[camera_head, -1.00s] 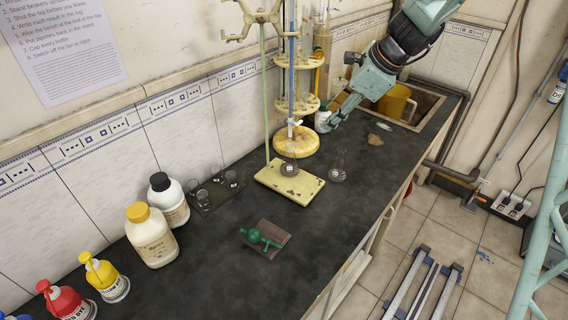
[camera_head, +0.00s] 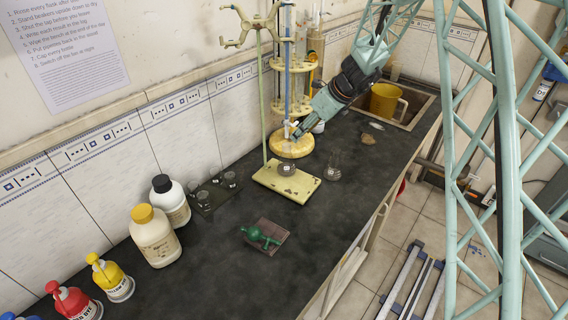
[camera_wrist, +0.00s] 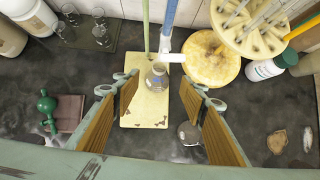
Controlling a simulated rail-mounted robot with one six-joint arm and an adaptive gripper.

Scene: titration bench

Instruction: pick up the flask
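A small clear flask (camera_head: 286,169) stands upright on the cream base plate (camera_head: 301,187) of the burette stand; the wrist view also shows it (camera_wrist: 157,78). A second clear flask (camera_head: 333,169) stands on the dark bench right of the plate; the wrist view shows it low, beside the right finger (camera_wrist: 188,132). My gripper (camera_head: 297,133) is above and behind the plate in the head view. In the wrist view my gripper (camera_wrist: 159,86) is open and empty, its fingers on either side of the flask on the plate, seemingly above it.
The green stand rod (camera_head: 262,100) and blue burette (camera_head: 289,70) rise close by. A round yellow pipette rack (camera_head: 291,147) stands behind. A green bulb on a brown block (camera_head: 267,236), small beakers (camera_head: 217,190) and bottles (camera_head: 154,237) stand left.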

